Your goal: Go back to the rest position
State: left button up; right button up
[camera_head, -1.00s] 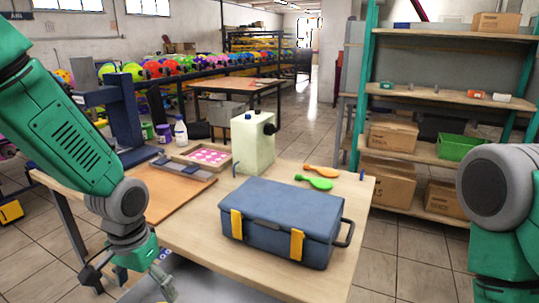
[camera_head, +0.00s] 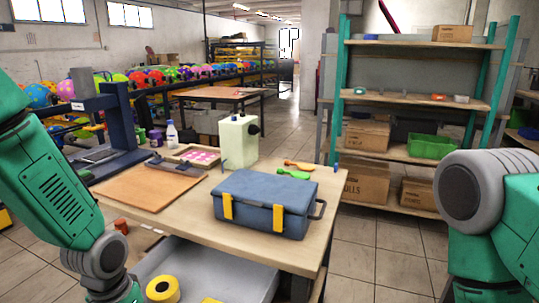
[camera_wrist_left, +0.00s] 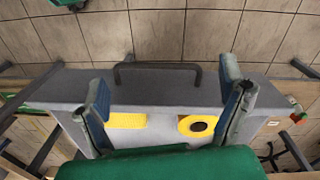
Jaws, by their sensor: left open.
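My left arm (camera_head: 65,200) comes in from the left in the head view, its lower end cut off by the bottom edge. In the left wrist view my left gripper (camera_wrist_left: 168,105) is open, its two fingers wide apart with nothing held. It is above an open grey drawer (camera_wrist_left: 150,92) with a dark handle (camera_wrist_left: 158,68). A yellow tape roll (camera_wrist_left: 197,126) and a flat yellow thing (camera_wrist_left: 125,121) lie in the drawer between the fingers. My right arm (camera_head: 490,210) shows at the right edge, and its gripper is outside the view.
The wooden table (camera_head: 180,222) bears a blue toolbox (camera_head: 265,203), a pale canister (camera_head: 238,140), a board (camera_head: 150,187) and a dark blue press frame (camera_head: 122,120). Shelves (camera_head: 420,95) stand behind at the right. Floor is clear right of the table.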

pick_arm(q)
jog(key=s+a+f, duration=0.1)
jog(key=s+f, duration=0.6)
jog(key=s, duration=0.3)
jog(key=s+a+f+n, duration=0.1)
jog(key=s+f, duration=0.7)
jog(key=s, duration=0.3)
jog(key=shift+a+t, duration=0.15)
jog(key=shift+t, duration=0.15)
jog(key=shift+f, duration=0.15)
